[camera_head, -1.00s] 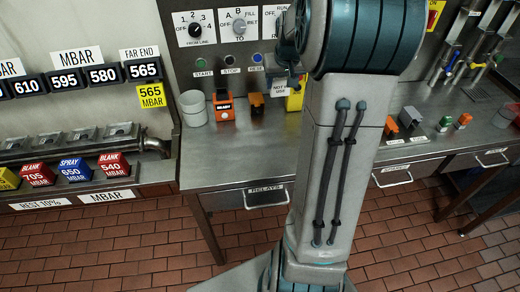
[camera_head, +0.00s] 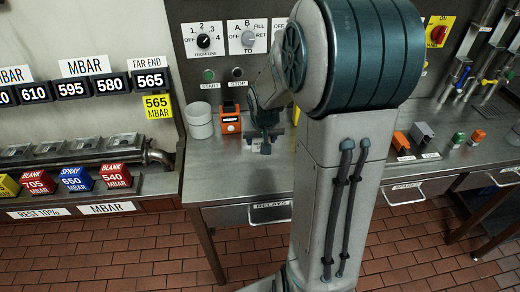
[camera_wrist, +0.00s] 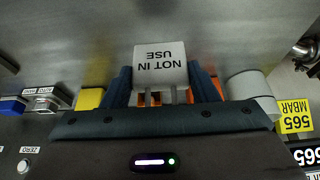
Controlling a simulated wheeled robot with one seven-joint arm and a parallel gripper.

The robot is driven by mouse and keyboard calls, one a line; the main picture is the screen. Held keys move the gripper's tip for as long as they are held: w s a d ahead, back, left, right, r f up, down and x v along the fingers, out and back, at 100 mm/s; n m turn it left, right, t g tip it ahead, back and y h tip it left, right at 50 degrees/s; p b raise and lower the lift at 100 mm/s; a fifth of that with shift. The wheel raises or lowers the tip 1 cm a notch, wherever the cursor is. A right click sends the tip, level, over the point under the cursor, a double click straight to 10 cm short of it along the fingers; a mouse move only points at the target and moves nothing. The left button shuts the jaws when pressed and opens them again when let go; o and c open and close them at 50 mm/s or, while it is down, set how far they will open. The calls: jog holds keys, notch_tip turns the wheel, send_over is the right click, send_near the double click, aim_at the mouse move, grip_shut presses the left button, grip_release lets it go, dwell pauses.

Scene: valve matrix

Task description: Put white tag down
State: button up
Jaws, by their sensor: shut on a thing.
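The white tag (camera_wrist: 160,66), printed "NOT IN USE", is between my gripper's two fingers in the wrist view, its lettering upside down there. My gripper (camera_wrist: 160,84) is shut on it. In the head view my gripper (camera_head: 265,142) points down low over the steel bench (camera_head: 240,180), right of an orange block (camera_head: 230,118). Only a small pale patch of the tag shows there, at the fingertips. I cannot tell whether the tag touches the bench.
A white cup (camera_head: 199,120) stands left of the orange block. A panel with dials (camera_head: 203,41) rises behind. A yellow block (camera_wrist: 90,98) shows beside my gripper in the wrist view. Several coloured blocks stand right of my arm. The bench front is clear.

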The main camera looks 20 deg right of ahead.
jog(key=shift+s+a+f, duration=0.1)
jog(key=shift+a+f, duration=0.15)
jog(key=shift+a, duration=0.1)
jog(key=shift+f, duration=2)
jog(key=shift+f, duration=0.1)
jog(key=o, duration=1)
